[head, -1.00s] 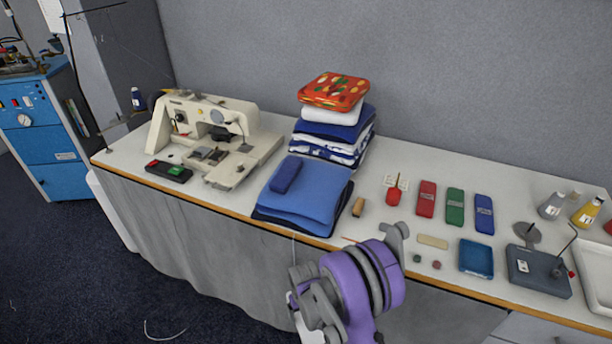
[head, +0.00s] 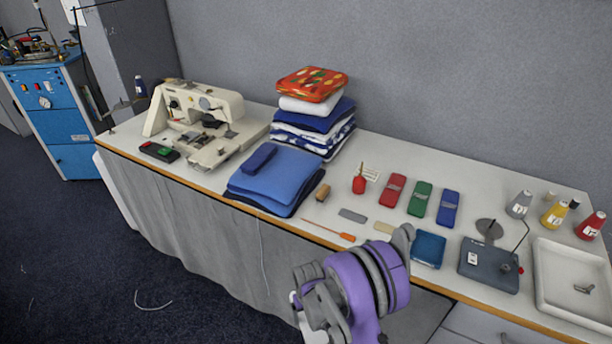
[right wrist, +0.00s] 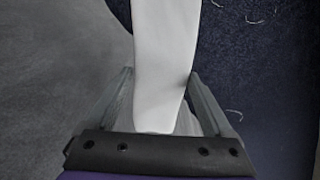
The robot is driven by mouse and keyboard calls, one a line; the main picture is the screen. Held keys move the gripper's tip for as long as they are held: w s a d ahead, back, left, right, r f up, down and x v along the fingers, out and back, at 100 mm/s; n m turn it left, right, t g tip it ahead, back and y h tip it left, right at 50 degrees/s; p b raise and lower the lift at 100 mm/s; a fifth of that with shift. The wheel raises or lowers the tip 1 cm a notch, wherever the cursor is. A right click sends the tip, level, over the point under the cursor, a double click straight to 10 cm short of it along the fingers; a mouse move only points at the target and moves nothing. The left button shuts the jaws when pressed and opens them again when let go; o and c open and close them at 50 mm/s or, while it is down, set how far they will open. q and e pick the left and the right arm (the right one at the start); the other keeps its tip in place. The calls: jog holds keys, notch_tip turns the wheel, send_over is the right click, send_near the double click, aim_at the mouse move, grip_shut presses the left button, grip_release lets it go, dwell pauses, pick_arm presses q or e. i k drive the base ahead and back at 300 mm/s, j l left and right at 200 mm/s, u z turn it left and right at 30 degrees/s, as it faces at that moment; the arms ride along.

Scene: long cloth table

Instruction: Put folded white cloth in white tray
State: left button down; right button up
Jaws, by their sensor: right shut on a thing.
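In the right wrist view my right gripper (right wrist: 158,112) is shut on a long, smooth white slab (right wrist: 163,60), which looks like a folded white cloth seen edge-on. The grey table skirt and dark floor are behind it. In the head view my purple right arm is in front of the table, and its gripper and load are not clearly visible. The white tray (head: 541,285) lies at the right end of the table with a small grey metal piece (head: 585,288) in it. Another white folded cloth (head: 309,105) is in the stack, under an orange patterned one. My left gripper is not in view.
Left of the tray stand a grey device (head: 489,264) with a thin arm and a blue pad (head: 429,249). Thread cones (head: 555,214) stand behind the tray. The sewing machine (head: 205,125) and blue cloths (head: 275,175) are further left. The tray is mostly bare.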

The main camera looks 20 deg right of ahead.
aim_at(556, 280)
jog(key=k+l+u, duration=0.4)
jog(key=k+l, duration=1.4)
jog(key=k, duration=0.1)
